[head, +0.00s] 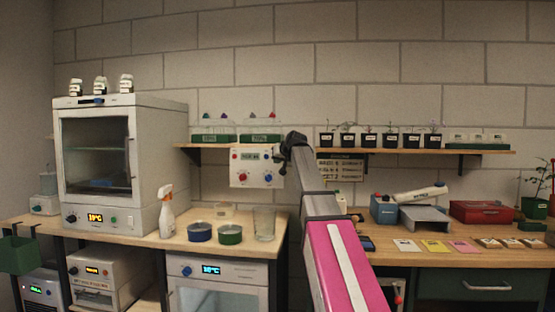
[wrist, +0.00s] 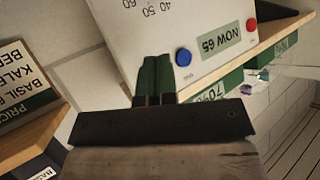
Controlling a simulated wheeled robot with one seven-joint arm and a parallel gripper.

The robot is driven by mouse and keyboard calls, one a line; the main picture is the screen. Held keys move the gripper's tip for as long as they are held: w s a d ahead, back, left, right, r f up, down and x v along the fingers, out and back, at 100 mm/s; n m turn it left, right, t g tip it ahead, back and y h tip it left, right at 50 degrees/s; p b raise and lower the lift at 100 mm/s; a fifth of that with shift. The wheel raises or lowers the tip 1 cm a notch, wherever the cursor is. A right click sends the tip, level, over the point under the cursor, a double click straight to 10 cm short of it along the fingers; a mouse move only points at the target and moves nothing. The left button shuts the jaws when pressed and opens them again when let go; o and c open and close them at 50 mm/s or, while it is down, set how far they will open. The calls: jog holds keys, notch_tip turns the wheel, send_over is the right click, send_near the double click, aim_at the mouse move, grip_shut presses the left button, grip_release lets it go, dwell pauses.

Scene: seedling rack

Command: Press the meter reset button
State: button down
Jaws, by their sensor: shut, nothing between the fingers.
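The meter is a white box (head: 246,178) on the back wall, with a display, red and blue buttons and dials on its front. In the wrist view it appears upside down as a white panel (wrist: 130,30) with a green "NOW 65" display (wrist: 214,43), a blue button (wrist: 183,57) and a red button (wrist: 251,25) on either side of it. No label shows which one is reset. My gripper (wrist: 156,60) is shut and empty, its dark green fingertips close beside the blue button in the picture. Contact cannot be told. In the head view my dark wrist (head: 293,140) overlaps the meter's right edge.
A wooden wall shelf (head: 400,151) carries several potted seedlings and green trays. A price sign (head: 340,169) hangs right of the meter; it also shows in the wrist view (wrist: 25,75). Below, a bench holds a spray bottle (head: 166,212), tins and a glass beaker (head: 264,223).

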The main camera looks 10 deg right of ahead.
jog(key=shift+s, duration=0.1)
jog(key=s, duration=0.1)
jog(key=s+a, duration=0.1)
jog(key=s, duration=0.2)
jog(key=shift+s+a, duration=0.3)
dwell(0.8)
